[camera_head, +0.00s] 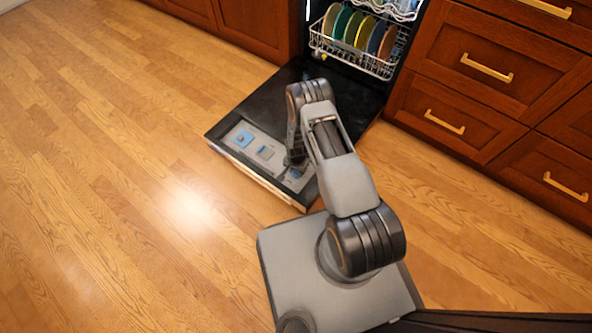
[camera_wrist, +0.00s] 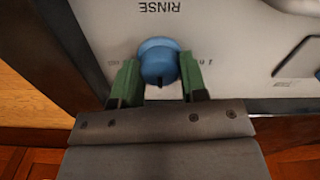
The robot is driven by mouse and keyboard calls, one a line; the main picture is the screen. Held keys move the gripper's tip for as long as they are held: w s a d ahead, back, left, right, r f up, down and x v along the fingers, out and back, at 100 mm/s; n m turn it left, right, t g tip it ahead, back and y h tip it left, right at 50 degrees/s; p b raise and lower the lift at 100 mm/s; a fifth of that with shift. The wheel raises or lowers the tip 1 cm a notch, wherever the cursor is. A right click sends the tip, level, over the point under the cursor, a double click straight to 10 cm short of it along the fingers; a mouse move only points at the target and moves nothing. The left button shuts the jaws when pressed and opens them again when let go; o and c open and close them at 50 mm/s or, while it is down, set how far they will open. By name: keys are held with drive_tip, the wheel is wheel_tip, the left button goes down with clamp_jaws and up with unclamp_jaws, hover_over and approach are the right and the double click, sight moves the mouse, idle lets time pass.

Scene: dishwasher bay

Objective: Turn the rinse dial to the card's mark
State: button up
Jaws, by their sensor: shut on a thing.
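The blue rinse dial (camera_wrist: 158,62) sits on the light panel of the open dishwasher door, below the upside-down word RINSE (camera_wrist: 147,6) in the wrist view. A small dark pointer mark shows at the dial's lower edge. Faint scale marks beside it are partly covered by the fingers. My gripper (camera_wrist: 159,68) is shut on the dial, one green finger pad on each side. In the head view my gripper (camera_head: 296,164) is over the near right end of the panel, and the arm hides part of it. I cannot make out the card with its mark.
The black dishwasher door (camera_head: 290,88) lies open and low. Its panel holds a blue square part (camera_head: 243,138) and a grey lid (camera_head: 265,153). A rack (camera_head: 352,52) of coloured plates stands behind. Drawers (camera_head: 480,75) are on the right; the wooden floor at left is clear.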

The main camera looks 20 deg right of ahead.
drive_tip(key=n+b, duration=0.1)
drive_tip(key=n, duration=0.2)
drive_tip(key=shift+n, duration=0.4)
drive_tip(key=shift+n+b, duration=0.35)
drive_tip(key=shift+n, duration=1.55)
drive_tip(key=shift+s, duration=0.1)
drive_tip(key=o, duration=0.9)
wheel_tip(320, 180, up, 14)
drive_tip(key=p, duration=0.5)
drive_tip(key=shift+p, duration=0.3)
